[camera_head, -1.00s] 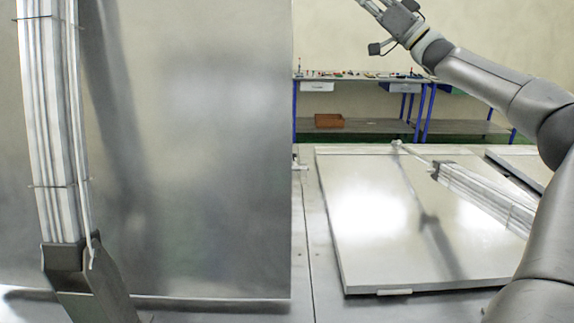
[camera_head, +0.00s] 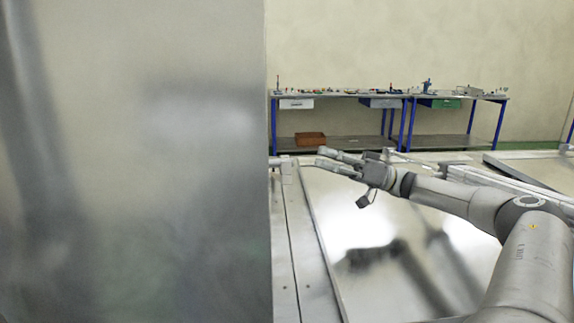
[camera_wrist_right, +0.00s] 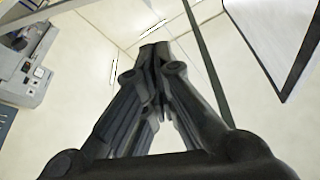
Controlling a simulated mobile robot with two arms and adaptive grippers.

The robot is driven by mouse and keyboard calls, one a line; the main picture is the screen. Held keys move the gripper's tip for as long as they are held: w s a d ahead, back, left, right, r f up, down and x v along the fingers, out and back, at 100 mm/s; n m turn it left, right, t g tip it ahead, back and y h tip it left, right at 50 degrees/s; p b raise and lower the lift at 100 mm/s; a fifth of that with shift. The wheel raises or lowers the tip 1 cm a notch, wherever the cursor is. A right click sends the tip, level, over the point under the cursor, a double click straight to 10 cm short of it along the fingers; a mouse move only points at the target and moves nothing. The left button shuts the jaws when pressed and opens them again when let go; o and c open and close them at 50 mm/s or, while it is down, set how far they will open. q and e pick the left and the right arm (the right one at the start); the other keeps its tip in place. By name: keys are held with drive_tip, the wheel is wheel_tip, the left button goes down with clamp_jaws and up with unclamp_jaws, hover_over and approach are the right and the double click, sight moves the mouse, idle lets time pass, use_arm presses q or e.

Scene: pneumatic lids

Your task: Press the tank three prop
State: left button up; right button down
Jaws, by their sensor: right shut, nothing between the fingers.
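My right gripper (camera_head: 325,157) reaches across from the right, above a closed flat metal tank lid (camera_head: 350,225), near the edge of a raised metal lid (camera_head: 150,160). In the right wrist view its fingers (camera_wrist_right: 155,52) are together, with nothing between them. A long pale metal prop (camera_head: 510,185) lies low over the flat lid, partly hidden behind my right arm. I cannot tell which tank is number three. My left gripper is out of view.
The raised lid fills the left half of the head view. Behind stand blue-legged benches (camera_head: 340,95) with small parts and a brown box (camera_head: 310,139) on the lower shelf. A grey panel edge (camera_wrist_right: 290,50) shows upper right in the wrist view.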

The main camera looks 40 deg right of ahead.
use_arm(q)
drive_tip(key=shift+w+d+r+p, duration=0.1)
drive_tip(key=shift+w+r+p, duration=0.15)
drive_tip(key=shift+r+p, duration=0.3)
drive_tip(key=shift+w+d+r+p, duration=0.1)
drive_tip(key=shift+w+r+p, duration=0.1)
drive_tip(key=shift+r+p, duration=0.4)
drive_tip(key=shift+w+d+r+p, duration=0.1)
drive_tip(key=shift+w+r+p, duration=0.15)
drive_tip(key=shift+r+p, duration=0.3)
use_arm(e)
drive_tip(key=w+a, duration=0.6)
drive_tip(key=a, duration=0.1)
drive_tip(key=shift+f, duration=0.35)
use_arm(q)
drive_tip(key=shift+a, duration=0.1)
use_arm(e)
drive_tip(key=shift+a+f, duration=0.1)
